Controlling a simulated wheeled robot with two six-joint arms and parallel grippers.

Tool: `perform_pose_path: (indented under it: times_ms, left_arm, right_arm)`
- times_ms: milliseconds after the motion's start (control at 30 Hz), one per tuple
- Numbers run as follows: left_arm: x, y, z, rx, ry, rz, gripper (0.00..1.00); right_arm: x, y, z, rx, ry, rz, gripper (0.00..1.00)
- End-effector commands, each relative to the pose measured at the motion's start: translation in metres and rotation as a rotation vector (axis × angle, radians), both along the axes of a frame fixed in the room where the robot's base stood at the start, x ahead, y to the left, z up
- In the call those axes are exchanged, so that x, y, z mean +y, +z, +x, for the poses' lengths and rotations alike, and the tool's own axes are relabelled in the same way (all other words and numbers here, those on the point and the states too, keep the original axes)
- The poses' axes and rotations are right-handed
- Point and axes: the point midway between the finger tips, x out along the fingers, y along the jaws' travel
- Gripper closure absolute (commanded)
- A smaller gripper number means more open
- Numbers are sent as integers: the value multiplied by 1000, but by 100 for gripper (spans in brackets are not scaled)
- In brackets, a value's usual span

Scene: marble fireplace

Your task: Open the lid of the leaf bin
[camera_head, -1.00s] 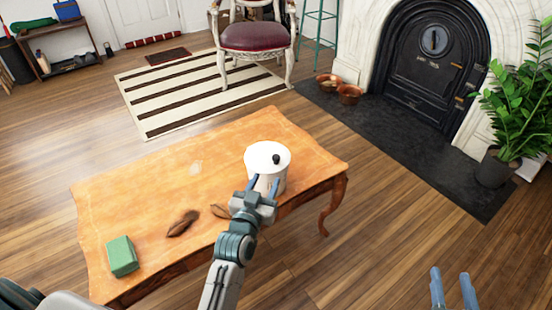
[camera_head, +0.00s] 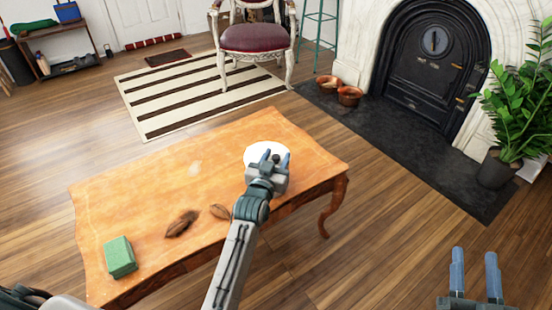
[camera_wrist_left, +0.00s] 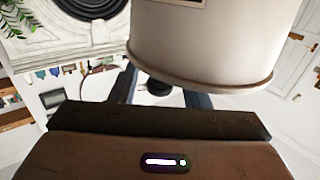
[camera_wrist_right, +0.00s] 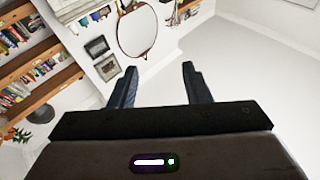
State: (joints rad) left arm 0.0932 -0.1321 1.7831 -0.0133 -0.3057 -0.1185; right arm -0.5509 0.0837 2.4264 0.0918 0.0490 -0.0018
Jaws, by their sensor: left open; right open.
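The leaf bin is a white round canister whose pale lid (camera_head: 254,151) shows on the wooden table in the head view. Its body (camera_wrist_left: 215,40) and lid rim fill the top of the left wrist view, where the lid looks closed. The lid's black knob (camera_wrist_left: 158,87) shows between my left fingers in that view. My left gripper (camera_head: 275,158) is open over the lid, with its fingers on either side of the knob; I cannot tell whether they touch it. My arm hides most of the bin's body in the head view. My right gripper (camera_head: 475,272) is open and empty, low at the right.
Two brown leaves (camera_head: 181,223) (camera_head: 220,212) and a green box (camera_head: 120,258) lie on the wooden table (camera_head: 130,200), left of the bin. A chair (camera_head: 253,38), a dark fireplace (camera_head: 432,70) and a potted plant (camera_head: 510,110) stand beyond. The floor right of the table is clear.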

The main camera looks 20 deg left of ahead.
Motion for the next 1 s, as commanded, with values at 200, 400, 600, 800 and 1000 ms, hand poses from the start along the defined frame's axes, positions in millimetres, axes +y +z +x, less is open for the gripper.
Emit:
perform_pose_path:
  times_ms: [200, 400, 600, 800, 1000]
  left_arm:
    - [0, 0, 0, 0, 0, 0, 91]
    - [0, 0, 0, 0, 0, 0, 100]
    - [0, 1, 0, 4, 0, -4, 100]
    - [1, 5, 0, 16, 0, -18, 100]
    - [2, 10, 1, 36, 0, -45, 100]
  right_arm:
    - [0, 0, 0, 1, 0, 0, 56]
    - [0, 0, 0, 2, 0, 0, 56]
    - [0, -7, 1, 46, 2, 3, 56]
    - [2, -43, -3, 250, 10, 16, 56]
    - [7, -104, -25, 584, 30, 36, 56]
